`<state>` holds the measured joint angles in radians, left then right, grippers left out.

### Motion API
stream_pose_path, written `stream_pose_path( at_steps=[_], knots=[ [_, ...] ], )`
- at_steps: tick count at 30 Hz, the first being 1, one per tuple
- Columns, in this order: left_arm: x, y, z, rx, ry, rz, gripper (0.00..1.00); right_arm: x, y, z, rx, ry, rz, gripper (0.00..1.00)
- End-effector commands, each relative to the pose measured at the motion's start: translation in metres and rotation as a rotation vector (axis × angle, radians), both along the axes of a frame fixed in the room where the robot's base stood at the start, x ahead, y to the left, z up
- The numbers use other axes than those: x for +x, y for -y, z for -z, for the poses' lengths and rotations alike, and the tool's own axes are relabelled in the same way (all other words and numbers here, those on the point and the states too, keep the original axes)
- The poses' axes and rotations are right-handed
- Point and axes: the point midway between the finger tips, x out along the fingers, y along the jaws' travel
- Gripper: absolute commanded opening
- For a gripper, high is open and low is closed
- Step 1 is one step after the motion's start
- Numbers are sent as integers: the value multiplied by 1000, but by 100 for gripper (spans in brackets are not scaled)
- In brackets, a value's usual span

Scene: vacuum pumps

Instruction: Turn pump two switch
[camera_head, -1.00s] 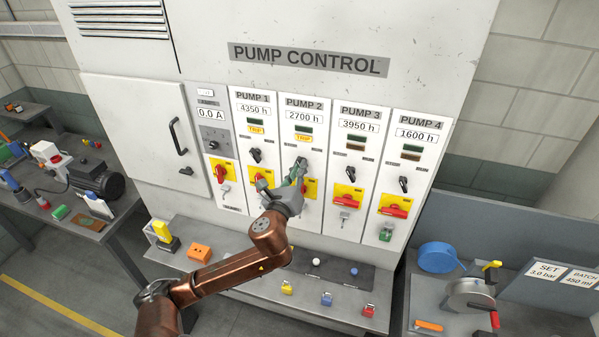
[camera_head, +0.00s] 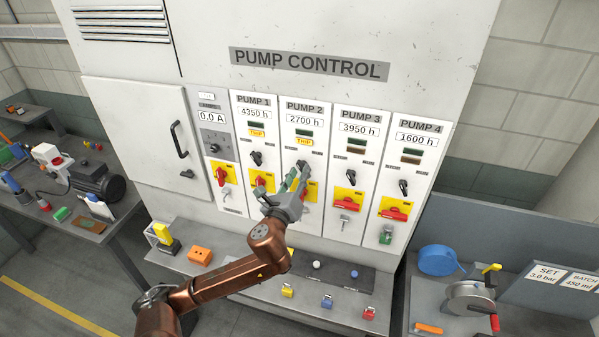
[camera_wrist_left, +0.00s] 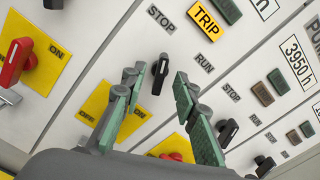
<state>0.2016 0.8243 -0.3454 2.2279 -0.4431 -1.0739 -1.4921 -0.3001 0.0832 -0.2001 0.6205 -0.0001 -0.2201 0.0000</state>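The pump two switch (camera_wrist_left: 160,74) is a small black rotary handle between STOP and RUN marks on the white PUMP 2 panel. In the left wrist view it shows between my left gripper's fingertips (camera_wrist_left: 158,82), with a visible gap on both sides. My left gripper is open and empty, its green-padded fingers pointing at the panel. In the head view the left gripper (camera_head: 296,178) is in front of the lower PUMP 2 panel and partly covers its yellow plate. The TRIP label (camera_head: 304,142) above the switch is lit yellow. My right gripper is not in view.
Similar black switches are on PUMP 1 (camera_head: 256,158), PUMP 3 (camera_head: 351,177) and PUMP 4 (camera_head: 404,187). Red handles on yellow plates sit below them. A shelf below the cabinet carries an orange block (camera_head: 200,255) and several small padlocks.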

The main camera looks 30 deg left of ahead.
Motion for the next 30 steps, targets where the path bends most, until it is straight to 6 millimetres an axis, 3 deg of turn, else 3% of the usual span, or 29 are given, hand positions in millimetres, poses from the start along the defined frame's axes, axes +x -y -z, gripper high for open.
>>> stream_pose_path(
  at_steps=[17,30],
  knots=[
    [-9,2,0,0,-1,0,28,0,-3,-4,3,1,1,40],
    [-47,11,-1,-1,-3,-1,28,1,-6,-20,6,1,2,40]
  ],
)
